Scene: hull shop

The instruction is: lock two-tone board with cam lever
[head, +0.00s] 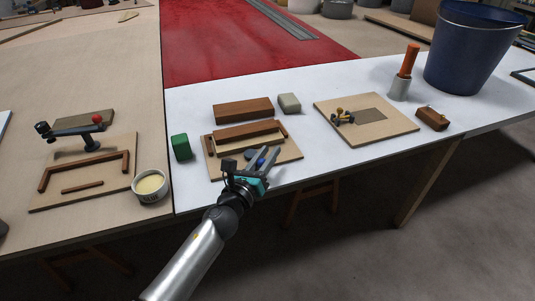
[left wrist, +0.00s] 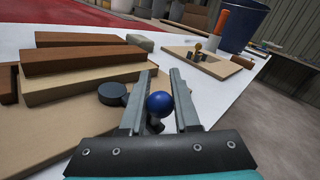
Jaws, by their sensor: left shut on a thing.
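The two-tone board (head: 247,133), dark brown above and pale below, lies in the middle fixture (head: 292,153) on the white table. It also shows in the left wrist view (left wrist: 85,82). In front of it is the dark round cam (left wrist: 113,94); I cannot tell if it touches the board's edge. The cam lever ends in a blue knob (left wrist: 159,104), which also shows in the head view (head: 261,162). My left gripper (head: 264,160) is shut on the cam lever at this knob, one finger on each side. My right gripper is not in view.
A brown block (head: 243,110), a grey-green block (head: 289,103) and a green block (head: 181,147) stand around the fixture. A red-knobbed clamp (head: 75,130) and a glue tub (head: 150,186) are left. A yellow-knobbed fixture (head: 385,130) and blue bucket (head: 470,50) are right.

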